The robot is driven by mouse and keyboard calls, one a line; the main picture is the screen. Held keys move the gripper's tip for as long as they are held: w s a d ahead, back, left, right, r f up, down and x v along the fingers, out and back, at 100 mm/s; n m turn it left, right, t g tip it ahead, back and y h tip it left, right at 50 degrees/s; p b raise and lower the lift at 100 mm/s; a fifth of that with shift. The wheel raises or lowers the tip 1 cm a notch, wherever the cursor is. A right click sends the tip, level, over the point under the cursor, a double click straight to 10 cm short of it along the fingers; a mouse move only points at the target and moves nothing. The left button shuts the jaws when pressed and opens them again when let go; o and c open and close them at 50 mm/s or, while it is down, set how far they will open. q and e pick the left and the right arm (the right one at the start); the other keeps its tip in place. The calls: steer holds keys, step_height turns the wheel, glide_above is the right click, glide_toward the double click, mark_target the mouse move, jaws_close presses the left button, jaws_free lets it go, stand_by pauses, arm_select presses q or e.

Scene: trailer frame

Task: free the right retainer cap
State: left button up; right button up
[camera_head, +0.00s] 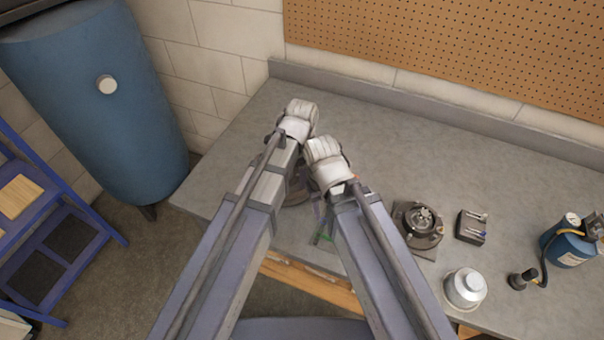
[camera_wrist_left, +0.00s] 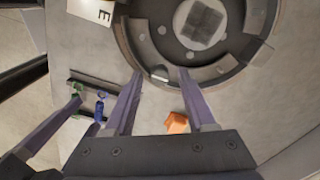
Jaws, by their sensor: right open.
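A dark round assembly (camera_wrist_left: 135,35) with curved ring segments and a pale centre hub (camera_wrist_left: 200,24) fills the top of the left wrist view. In the head view it is mostly hidden between my arms. My left gripper (camera_wrist_left: 160,74) is open; its purple fingers reach to the ring's lower edge, on either side of a small silver piece (camera_wrist_left: 160,73). I cannot tell whether that is the right retainer cap, or whether the fingers touch it. My right gripper (camera_wrist_left: 88,113) is open at the left of that view, near small green (camera_wrist_left: 77,88) and blue (camera_wrist_left: 100,104) pieces.
An orange piece (camera_wrist_left: 177,122) lies by my left fingers. A card marked E (camera_wrist_left: 92,11) lies beside the ring. Right of my arms are a dark fixture (camera_head: 420,222), a small block (camera_head: 471,227), a silver canister (camera_head: 464,288) and a blue cylinder (camera_head: 568,245). The bench behind is clear.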

arm_select(q)
jaws_close()
steer(key=shift+n, duration=0.3)
stand_by(0.3)
steer(key=n, duration=0.3)
steer(key=shift+n, duration=0.4)
steer(key=n, duration=0.9)
steer(key=shift+n, duration=2.2)
